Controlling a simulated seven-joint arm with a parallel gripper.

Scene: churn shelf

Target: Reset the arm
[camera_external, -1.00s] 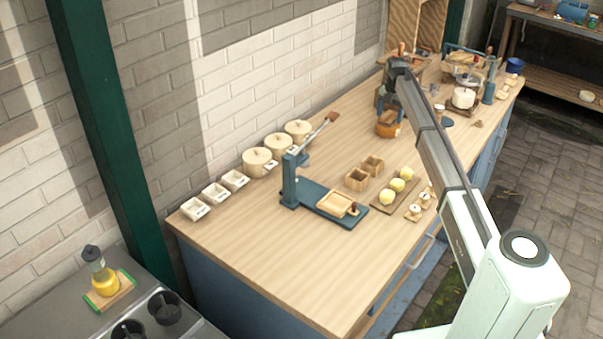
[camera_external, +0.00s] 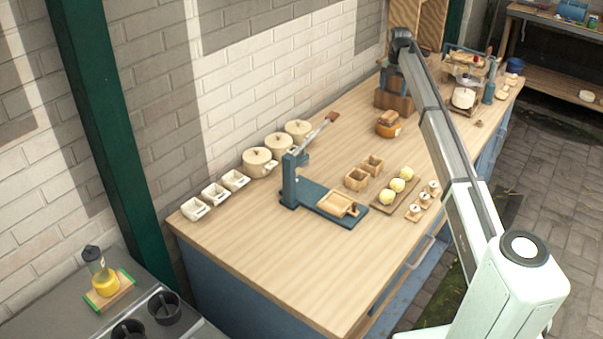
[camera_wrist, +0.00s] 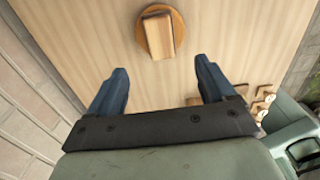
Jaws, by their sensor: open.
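My arm reaches over the wooden workbench (camera_external: 270,240) from the lower right in the external view. Its far end is raised above the back part of the bench, and my gripper is hidden there behind the arm. In the wrist view my gripper (camera_wrist: 160,85) is open, with two blue fingers apart and nothing between them. Ahead of the fingertips, on the bench, is a round orange-brown base with a wooden block (camera_wrist: 158,35) on it. The same block on its round base (camera_external: 388,124) shows in the external view.
A blue lever press (camera_external: 325,200) stands mid-bench. Lidded pots (camera_external: 258,162) and white trays (camera_external: 215,194) line the wall side. Wooden boxes (camera_external: 357,180), yellow balls (camera_external: 388,196) and small knobbed pieces (camera_external: 414,212) sit to the right. The front of the bench is clear.

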